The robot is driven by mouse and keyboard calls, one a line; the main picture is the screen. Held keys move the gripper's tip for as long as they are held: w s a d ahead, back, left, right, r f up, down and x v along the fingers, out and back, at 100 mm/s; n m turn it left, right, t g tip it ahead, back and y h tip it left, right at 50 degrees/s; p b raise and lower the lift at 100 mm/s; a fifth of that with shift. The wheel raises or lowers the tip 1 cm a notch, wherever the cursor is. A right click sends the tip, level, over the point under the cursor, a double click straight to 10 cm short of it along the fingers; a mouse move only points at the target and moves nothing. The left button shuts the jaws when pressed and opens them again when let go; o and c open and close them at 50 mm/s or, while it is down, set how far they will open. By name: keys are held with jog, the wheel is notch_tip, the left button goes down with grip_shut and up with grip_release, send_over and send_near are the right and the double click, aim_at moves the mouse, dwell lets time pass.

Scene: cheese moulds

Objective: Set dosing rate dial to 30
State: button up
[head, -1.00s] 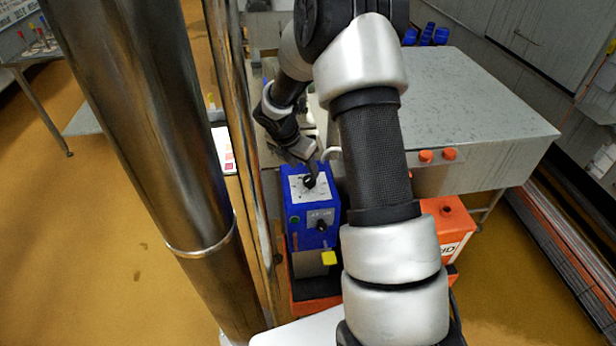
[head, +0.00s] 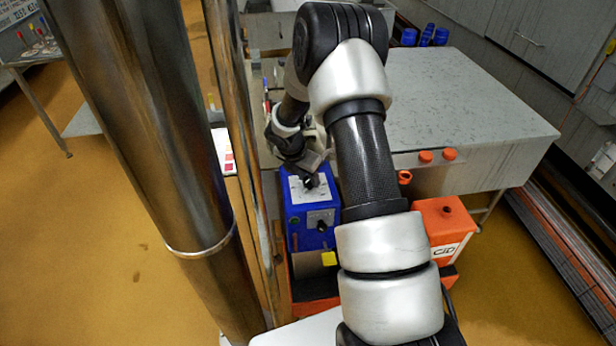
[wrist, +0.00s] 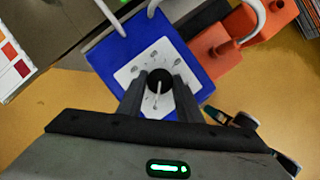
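The blue dosing pump (head: 312,217) stands in the middle of the head view, on an orange base. The dosing rate dial is a black round knob (wrist: 159,79) with a pale pointer line, on a white scale plate (wrist: 143,66) on the pump's face. The scale numbers are too small to read. In the wrist view the two dark fingers of my gripper (wrist: 158,98) stand apart, one on each side of the dial. I cannot tell whether they touch it. In the head view my gripper (head: 309,178) is over the pump's top plate and partly hides the dial.
An orange canister (head: 443,228) stands to the right. A grey table (head: 470,100) with orange knobs is behind. A steel column stands at left.

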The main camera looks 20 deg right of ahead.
jog(key=shift+m, duration=0.3)
jog(key=m, duration=0.1)
jog(key=m+g, duration=0.1)
jog(key=m, duration=0.1)
jog(key=shift+w+a+f+g+b, duration=0.1)
jog(key=shift+w+a+g+b, duration=0.1)
jog(key=shift+g+b, duration=0.15)
jog(key=m+g+b, duration=0.1)
jog(key=m, duration=0.3)
jog(key=shift+w+h, duration=0.1)
jog(key=shift+h, duration=0.2)
jog(key=m+g, duration=0.1)
jog(key=m, duration=0.1)
jog(key=m+g+b, duration=0.1)
jog(key=m, duration=0.1)
jog(key=shift+w+d+m+b, duration=0.15)
jog(key=shift+m+b, duration=0.15)
jog(key=shift+m+g+y+b, duration=0.55)
jog(key=shift+m+y, duration=0.15)
jog(key=shift+m, duration=1.2)
jog(key=o, duration=1)
jog(key=shift+o, duration=0.2)
